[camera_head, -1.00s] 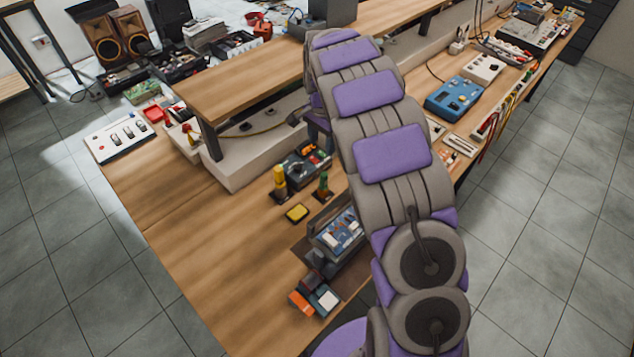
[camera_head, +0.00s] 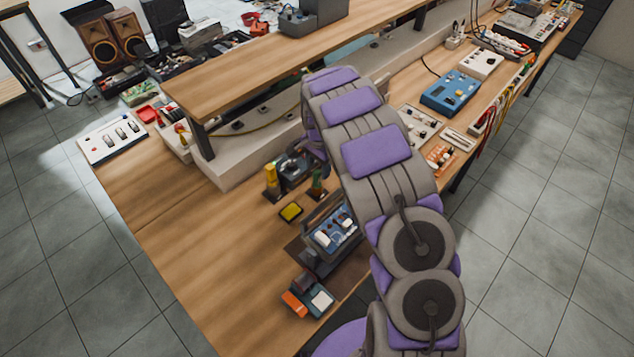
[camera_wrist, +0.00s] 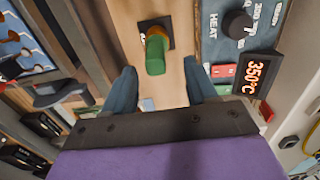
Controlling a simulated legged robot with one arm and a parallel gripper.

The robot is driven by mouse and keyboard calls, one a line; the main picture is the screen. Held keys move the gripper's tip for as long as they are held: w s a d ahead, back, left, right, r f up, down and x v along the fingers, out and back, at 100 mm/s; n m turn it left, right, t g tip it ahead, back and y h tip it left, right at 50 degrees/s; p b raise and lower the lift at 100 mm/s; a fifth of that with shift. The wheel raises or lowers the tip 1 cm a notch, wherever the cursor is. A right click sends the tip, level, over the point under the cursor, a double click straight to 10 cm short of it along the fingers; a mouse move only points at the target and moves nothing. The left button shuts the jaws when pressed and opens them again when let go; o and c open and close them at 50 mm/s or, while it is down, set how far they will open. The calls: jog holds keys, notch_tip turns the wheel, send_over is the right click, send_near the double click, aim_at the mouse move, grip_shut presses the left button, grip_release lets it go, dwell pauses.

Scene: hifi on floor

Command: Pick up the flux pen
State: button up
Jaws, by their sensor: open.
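A green-topped, pen-like cylinder (camera_wrist: 155,54), which I take to be the flux pen, stands on a small dark square base in the wrist view. It also shows in the head view (camera_head: 317,182), beside my arm. My gripper (camera_wrist: 160,86) is open and empty. Its two blue-grey fingers are spread, and the green end shows between and just beyond their tips in the picture. I cannot tell the exact height gap. In the head view my arm hides the gripper.
A heat station with a 350°C display (camera_wrist: 260,74) is close to the right finger. A framed board (camera_wrist: 25,45) lies at the left. In the head view a yellow cylinder (camera_head: 270,176) and a yellow pad (camera_head: 290,212) are nearby.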

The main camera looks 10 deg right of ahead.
aim_at(317, 178)
jog(key=f, duration=0.3)
jog(key=f+b, duration=0.1)
jog(key=shift+s+a+f, duration=0.25)
jog(key=shift+s, duration=0.15)
jog(key=shift+w+a+f, duration=0.1)
jog(key=shift+a+f, duration=0.15)
jog(key=shift+a, duration=0.15)
jog(key=shift+d+r, duration=0.1)
jog(key=shift+d, duration=0.55)
jog(key=c, duration=0.5)
jog(key=shift+c, duration=1)
jog(key=shift+a, duration=0.35)
jog(key=c, duration=0.3)
